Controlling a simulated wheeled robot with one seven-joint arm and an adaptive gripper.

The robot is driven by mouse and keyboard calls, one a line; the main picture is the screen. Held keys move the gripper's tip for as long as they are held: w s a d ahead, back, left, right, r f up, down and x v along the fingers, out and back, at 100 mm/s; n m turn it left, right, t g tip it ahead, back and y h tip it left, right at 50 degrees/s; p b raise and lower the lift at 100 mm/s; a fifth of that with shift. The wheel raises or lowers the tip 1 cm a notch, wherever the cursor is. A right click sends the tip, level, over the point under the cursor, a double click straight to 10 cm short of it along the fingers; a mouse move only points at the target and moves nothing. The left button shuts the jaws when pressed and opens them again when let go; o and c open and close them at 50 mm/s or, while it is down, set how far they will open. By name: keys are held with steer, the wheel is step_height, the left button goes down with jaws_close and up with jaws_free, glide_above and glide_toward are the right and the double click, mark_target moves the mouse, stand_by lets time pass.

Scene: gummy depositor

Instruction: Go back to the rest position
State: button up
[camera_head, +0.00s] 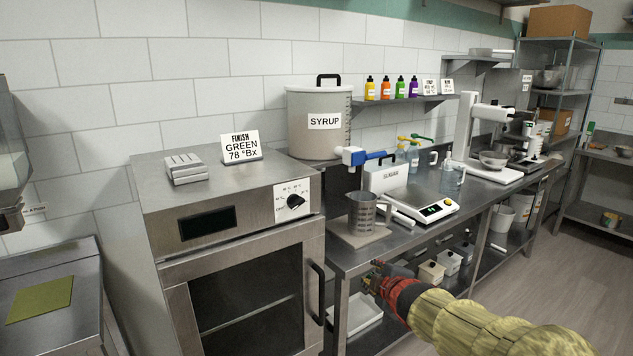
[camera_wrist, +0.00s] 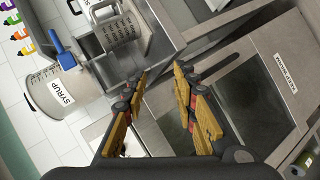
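My gripper (camera_head: 374,274) is in the head view, in front of the steel bench's near end, beside the oven. In the wrist view my gripper (camera_wrist: 160,76) shows two fingers with yellow pads standing apart, and nothing is held between them. My arm reaches in from the lower right with a yellowish sleeve and a red and black wrist. A metal measuring cup (camera_head: 361,213) stands on the bench above and behind my gripper, apart from it. It also shows in the wrist view (camera_wrist: 119,32).
A steel oven (camera_head: 240,290) with a handle (camera_head: 318,293) is left of my gripper. The bench edge is close behind it. A syrup pot (camera_head: 318,135) with a blue-handled tap, a scale (camera_head: 424,207) and lower-shelf bins (camera_head: 431,271) are near. Floor at right is clear.

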steer(key=s+d+f+m+g+h+p, duration=0.1)
steer(key=s+d+m+g, duration=0.1)
steer(key=s+m, duration=0.35)
steer(key=s+d+f+m+g+h+p, duration=0.1)
steer(key=s+d+m+g, duration=0.15)
steer(key=s, duration=0.65)
steer(key=s+d+f+m+g+h, duration=0.1)
steer(key=s+d+m+g, duration=0.15)
steer(key=s, duration=0.45)
steer(key=s+a+r+m+g+y+p, duration=0.1)
steer(key=s+m, duration=0.1)
steer(key=s, duration=0.5)
steer(key=s+a+r+m+p, duration=0.2)
steer(key=s+m, duration=0.1)
steer(key=s, duration=0.5)
steer(key=shift+t+y, duration=0.3)
steer(key=shift+t, duration=0.2)
steer(key=shift+w+p+v, duration=0.15)
steer(key=shift+p+v, duration=0.35)
steer(key=shift+v, duration=0.9)
steer(key=shift+w+p+v, duration=0.1)
steer(key=shift+p+v, duration=0.35)
steer(key=shift+v, duration=0.95)
steer(key=shift+r, duration=0.15)
